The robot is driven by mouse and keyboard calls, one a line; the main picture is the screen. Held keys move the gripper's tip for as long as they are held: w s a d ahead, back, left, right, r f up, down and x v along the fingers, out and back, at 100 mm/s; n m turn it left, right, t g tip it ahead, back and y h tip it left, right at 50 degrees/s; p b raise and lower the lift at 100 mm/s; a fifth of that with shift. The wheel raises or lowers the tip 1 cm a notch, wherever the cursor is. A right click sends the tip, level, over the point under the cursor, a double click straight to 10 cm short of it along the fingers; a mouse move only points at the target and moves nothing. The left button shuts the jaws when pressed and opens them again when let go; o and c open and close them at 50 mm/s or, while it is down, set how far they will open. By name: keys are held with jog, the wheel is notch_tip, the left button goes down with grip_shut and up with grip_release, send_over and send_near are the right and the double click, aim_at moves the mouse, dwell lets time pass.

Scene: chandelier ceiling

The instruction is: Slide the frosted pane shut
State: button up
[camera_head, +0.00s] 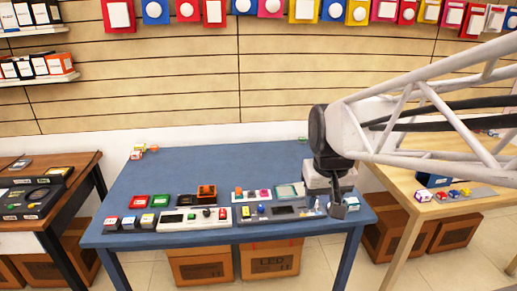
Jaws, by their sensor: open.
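A pale, greenish-white panel (288,191) that looks like the frosted pane lies at the right part of the back row of devices on the blue table. It is too small to tell how far it stands open. My gripper (343,207) points down near the table's right front corner, to the right of this panel and apart from it. The gripper is open, and nothing shows between its fingers. My arm comes in from the right, and its wrist hides part of the table's right end.
On the blue table (215,160), a white control panel (194,218) and a grey one (280,211) line the front. Small coloured boxes (130,221) stand at the left. The table's back half is mostly clear. Other tables flank it, with cardboard boxes (270,262) underneath.

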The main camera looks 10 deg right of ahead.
jog(key=w+d+f+g, duration=0.1)
jog(key=w+d+f, duration=0.2)
jog(key=w, duration=1)
jog(key=w+d+f, duration=0.2)
jog(key=w+d, duration=0.1)
jog(key=w, duration=1)
jog(key=shift+g, duration=0.6)
jog(key=w+d+f, duration=0.3)
jog(key=w+f, duration=0.3)
jog(key=w, duration=0.1)
jog(key=w+d+f, duration=0.3)
jog(key=w+f, duration=0.3)
jog(key=w, duration=0.1)
jog(key=w+d+f, duration=0.3)
jog(key=w+f, duration=0.3)
jog(key=w, duration=0.1)
jog(key=shift+d, duration=0.35)
jog(key=shift+w+d+f, duration=0.1)
jog(key=shift+w+f, duration=0.1)
jog(key=shift+f, duration=0.1)
jog(key=shift+f, duration=0.1)
jog(key=shift+f, duration=3.8)
grip_shut()
